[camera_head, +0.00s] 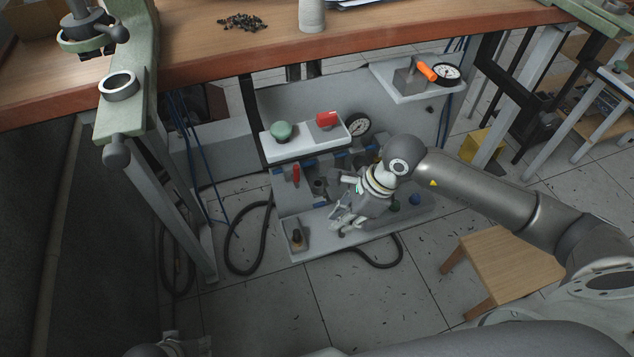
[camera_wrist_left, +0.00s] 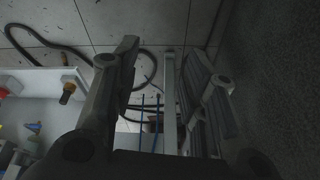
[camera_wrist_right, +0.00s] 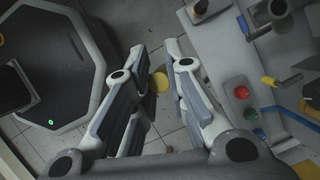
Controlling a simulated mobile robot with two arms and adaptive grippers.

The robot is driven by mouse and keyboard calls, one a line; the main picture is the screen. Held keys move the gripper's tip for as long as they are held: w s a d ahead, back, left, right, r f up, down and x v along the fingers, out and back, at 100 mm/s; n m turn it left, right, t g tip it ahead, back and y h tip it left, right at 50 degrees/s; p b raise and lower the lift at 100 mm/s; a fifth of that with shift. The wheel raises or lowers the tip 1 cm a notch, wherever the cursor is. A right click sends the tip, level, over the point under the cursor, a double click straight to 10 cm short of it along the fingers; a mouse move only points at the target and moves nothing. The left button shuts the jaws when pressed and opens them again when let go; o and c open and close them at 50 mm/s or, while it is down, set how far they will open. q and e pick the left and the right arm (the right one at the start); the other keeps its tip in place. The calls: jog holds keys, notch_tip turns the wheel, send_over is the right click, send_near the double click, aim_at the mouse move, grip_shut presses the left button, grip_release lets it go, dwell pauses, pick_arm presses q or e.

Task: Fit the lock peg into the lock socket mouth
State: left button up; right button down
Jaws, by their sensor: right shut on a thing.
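My right gripper (camera_head: 346,218) reaches down over the front part of the low grey workstation. In the right wrist view its fingers (camera_wrist_right: 158,65) are closed in on a small round yellow piece (camera_wrist_right: 162,83), partly covered by a finger. I cannot tell from its shape whether this is the lock peg. I cannot pick out the lock socket mouth for certain. My left gripper (camera_wrist_left: 150,70) is open and empty.
The white shelf (camera_head: 305,139) carries a green knob (camera_head: 281,131) and a red block (camera_head: 327,120). Black hoses (camera_head: 240,262) lie on the floor. A wooden stool (camera_head: 505,262) stands at right. The bench (camera_head: 200,58) overhangs behind.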

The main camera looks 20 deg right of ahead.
jog(key=w+f, duration=0.1)
jog(key=w, duration=0.4)
jog(key=w+f+b, duration=0.1)
jog(key=w, duration=0.5)
jog(key=w+f+b, duration=0.1)
jog(key=w, duration=0.4)
jog(key=shift+w+a+f, duration=0.1)
jog(key=shift+w+a, duration=0.1)
jog(key=shift+a, duration=0.15)
pick_arm(q)
jog(key=v, duration=0.6)
jog(key=shift+r, duration=0.3)
pick_arm(e)
jog(key=shift+f, duration=0.1)
pick_arm(q)
jog(key=shift+a+f+b, duration=0.1)
jog(key=shift+a+b, duration=0.05)
jog(key=shift+b, duration=0.15)
pick_arm(e)
jog(key=shift+f, duration=0.1)
jog(key=shift+f, duration=0.15)
jog(key=c, duration=1.5)
grip_release()
pick_arm(q)
jog(key=shift+f, duration=0.1)
pick_arm(e)
jog(key=shift+o, duration=0.2)
